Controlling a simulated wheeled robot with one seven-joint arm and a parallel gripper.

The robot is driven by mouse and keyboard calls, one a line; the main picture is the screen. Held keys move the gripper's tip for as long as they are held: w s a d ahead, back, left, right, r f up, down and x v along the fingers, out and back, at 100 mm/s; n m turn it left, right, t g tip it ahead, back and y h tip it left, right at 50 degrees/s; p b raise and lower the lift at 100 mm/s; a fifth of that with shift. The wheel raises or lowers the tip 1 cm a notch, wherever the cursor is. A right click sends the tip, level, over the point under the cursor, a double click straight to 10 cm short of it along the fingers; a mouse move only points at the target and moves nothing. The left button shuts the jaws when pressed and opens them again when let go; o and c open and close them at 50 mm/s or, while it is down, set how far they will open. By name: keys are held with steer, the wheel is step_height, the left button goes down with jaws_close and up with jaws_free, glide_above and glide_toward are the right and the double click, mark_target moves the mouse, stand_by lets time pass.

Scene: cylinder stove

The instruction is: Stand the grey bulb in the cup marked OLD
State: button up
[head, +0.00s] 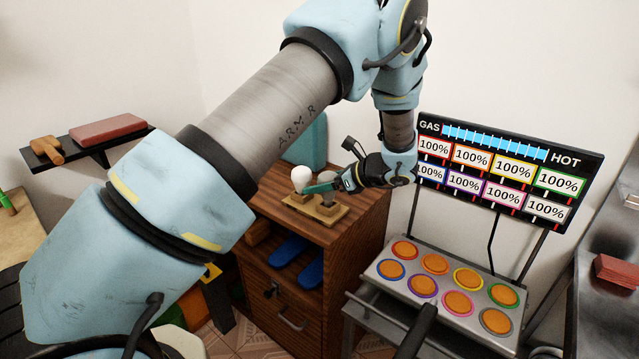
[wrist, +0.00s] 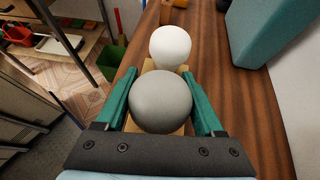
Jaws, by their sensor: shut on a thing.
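The grey bulb (wrist: 160,102) is between the teal fingers of my gripper (wrist: 159,76) in the wrist view. My gripper is shut on it. The white bulb (wrist: 170,46) is just beyond it, and in the head view it stands upright at the left end of a small wooden board (head: 338,214). My gripper (head: 322,187) is over the board, to the right of the white bulb. The grey bulb's lower part is hidden, so I cannot tell whether it rests in a holder or is lifted. No OLD marking is legible.
The board sits on a wooden cabinet (head: 350,233). A teal block (wrist: 265,30) stands behind it. To the right are a stove panel (head: 420,270) with several coloured burners and a GAS/HOT display (head: 500,172). A shelf (head: 70,152) hangs at left.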

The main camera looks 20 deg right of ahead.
steer(key=shift+f+b, duration=0.35)
steer(key=shift+f, duration=0.4)
steer(key=o, duration=1.4)
steer(key=b+v, duration=0.2)
steer(key=v, duration=0.9)
steer(key=shift+f, duration=0.1)
